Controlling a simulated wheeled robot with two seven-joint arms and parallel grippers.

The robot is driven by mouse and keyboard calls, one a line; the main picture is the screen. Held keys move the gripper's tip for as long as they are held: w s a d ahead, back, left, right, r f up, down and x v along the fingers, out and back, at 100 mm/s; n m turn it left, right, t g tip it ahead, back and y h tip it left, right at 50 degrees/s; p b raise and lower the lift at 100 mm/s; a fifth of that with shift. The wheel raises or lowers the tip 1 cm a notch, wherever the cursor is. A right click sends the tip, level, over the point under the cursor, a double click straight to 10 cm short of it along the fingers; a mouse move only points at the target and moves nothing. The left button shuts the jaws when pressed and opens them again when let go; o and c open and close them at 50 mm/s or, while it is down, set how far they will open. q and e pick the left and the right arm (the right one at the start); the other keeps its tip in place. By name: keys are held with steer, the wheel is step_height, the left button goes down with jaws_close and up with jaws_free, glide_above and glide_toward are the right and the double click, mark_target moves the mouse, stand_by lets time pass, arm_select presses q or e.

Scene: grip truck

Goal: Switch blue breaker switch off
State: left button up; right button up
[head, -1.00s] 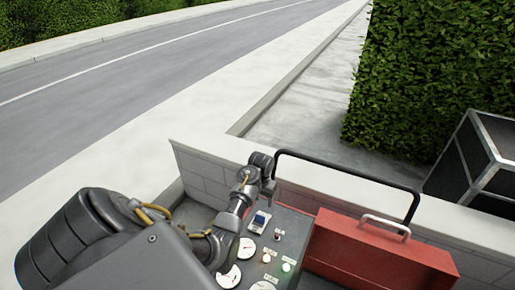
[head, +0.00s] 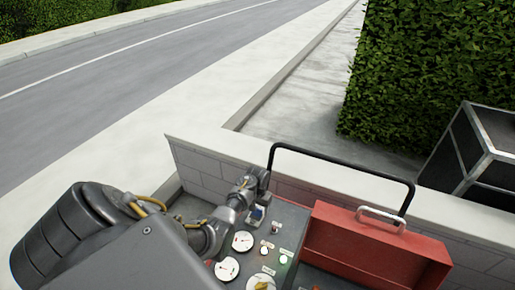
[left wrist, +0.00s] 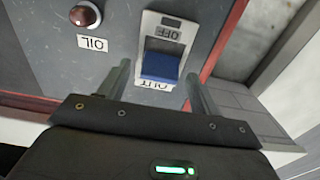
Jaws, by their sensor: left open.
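The blue breaker switch (head: 256,214) is on the grey control panel (head: 288,222), partly covered by my arm in the head view. In the left wrist view the blue rocker (left wrist: 160,66) sits in a pale frame. An OFF label (left wrist: 168,33) is at one end and an OUT label (left wrist: 156,85) at the other; both look upside down. My left gripper (left wrist: 158,72) is open, with one finger on each side of the switch at the OUT end. I cannot tell whether it touches. In the head view my left gripper (head: 258,193) is just above the switch. My right gripper is not in view.
A red OIL lamp (left wrist: 85,14) is beside the switch. Dials (head: 243,241) and small lamps (head: 283,259) fill the nearer panel. A red toolbox (head: 375,250) and a black rail (head: 340,160) are to the right. A low white wall (head: 215,140) runs behind.

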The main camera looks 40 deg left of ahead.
arm_select(q)
steer(key=shift+f, duration=0.25)
